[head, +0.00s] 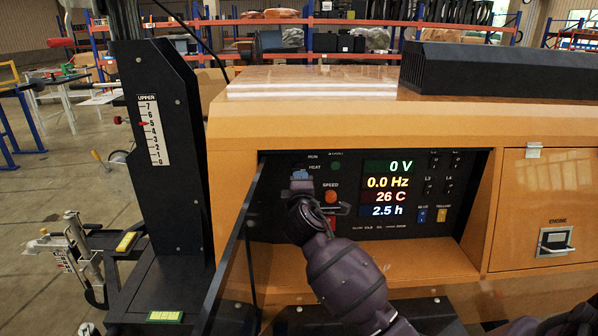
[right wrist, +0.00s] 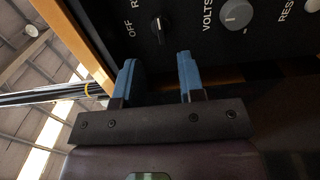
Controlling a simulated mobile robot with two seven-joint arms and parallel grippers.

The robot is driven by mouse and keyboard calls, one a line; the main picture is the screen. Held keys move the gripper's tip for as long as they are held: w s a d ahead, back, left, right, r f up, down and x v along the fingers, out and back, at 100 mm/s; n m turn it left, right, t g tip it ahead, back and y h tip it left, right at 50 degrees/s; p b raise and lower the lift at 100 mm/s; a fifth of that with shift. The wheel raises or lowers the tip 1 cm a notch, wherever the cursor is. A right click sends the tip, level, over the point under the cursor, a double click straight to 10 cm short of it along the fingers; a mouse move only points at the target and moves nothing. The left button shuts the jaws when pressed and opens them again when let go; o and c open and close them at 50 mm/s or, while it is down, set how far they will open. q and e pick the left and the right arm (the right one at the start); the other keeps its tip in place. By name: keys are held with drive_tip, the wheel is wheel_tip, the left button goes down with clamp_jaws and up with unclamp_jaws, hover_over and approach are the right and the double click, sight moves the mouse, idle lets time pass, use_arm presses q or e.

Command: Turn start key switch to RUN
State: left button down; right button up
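The start key switch (right wrist: 158,30) is a small dark knob on the black panel, beside the printed OFF and a cut-off label starting with R. Its setting is too small to tell. In the head view my right gripper hides it, below the RUN and HEAT labels. My right gripper (right wrist: 156,62) is open, its two blue fingers apart with nothing between them. The switch lies just beyond the gap between the fingertips, and I see no contact. In the head view the right gripper (head: 301,178) is at the panel's upper left. My left gripper is not in view.
The control panel (head: 465,215) sits recessed in an orange housing (head: 340,118), with an open clear door (head: 233,262) at its left. A grey VOLTS knob (right wrist: 236,15) is near the right finger.

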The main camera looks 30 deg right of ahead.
sight(299, 170)
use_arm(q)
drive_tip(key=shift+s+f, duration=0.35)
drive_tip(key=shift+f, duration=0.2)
use_arm(e)
drive_tip(key=shift+x, duration=4)
drive_tip(key=shift+a, duration=0.1)
